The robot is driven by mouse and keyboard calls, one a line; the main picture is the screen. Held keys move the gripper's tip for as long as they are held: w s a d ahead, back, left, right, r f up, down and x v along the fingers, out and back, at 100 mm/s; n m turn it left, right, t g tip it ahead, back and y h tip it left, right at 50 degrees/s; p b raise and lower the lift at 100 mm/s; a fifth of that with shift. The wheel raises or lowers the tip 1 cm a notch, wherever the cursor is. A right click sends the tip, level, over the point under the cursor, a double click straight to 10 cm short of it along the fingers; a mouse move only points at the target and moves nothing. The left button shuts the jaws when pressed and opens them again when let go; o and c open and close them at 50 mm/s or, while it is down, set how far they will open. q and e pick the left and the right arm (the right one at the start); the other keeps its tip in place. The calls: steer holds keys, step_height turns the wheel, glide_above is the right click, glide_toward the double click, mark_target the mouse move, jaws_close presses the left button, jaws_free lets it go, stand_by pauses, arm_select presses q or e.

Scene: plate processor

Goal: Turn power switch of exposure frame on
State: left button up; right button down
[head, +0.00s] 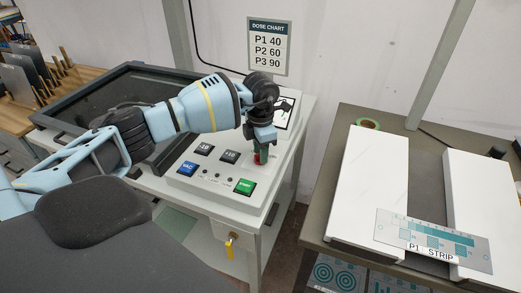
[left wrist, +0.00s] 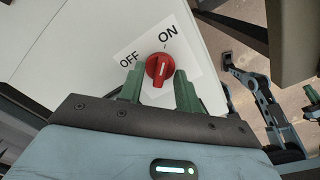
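The exposure frame's power switch is a red rotary knob (left wrist: 160,70) on a white plate marked OFF and ON. Its raised grip looks turned roughly toward ON, but I cannot tell its exact setting. My left gripper (left wrist: 160,88) has one green finger on each side of the knob. The fingertips are close against its sides; whether they press on it is unclear. In the head view the left gripper (head: 262,152) reaches down over the red knob (head: 258,158) at the right of the control panel (head: 213,203). A blue arm, apparently my right, shows partly in the wrist view.
The panel has black -10 and +10 buttons, a blue VAC button (head: 187,168) and a green button (head: 245,187). A dose chart (head: 269,45) hangs on the wall behind. At right, a grey table (head: 322,190) holds white slabs and a P1 strip (head: 435,240).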

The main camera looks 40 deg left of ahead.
arm_select(q)
steer(key=shift+r, duration=0.1)
arm_select(e)
steer(key=shift+w, duration=0.25)
arm_select(q)
steer(key=shift+r, duration=0.3)
step_height(320, 180, up, 6)
steer(key=shift+r, duration=0.5)
arm_select(e)
steer(key=shift+s, duration=0.25)
steer(key=shift+s+f, duration=0.1)
steer(key=shift+s, duration=0.05)
arm_select(q)
steer(key=shift+s+f, duration=0.1)
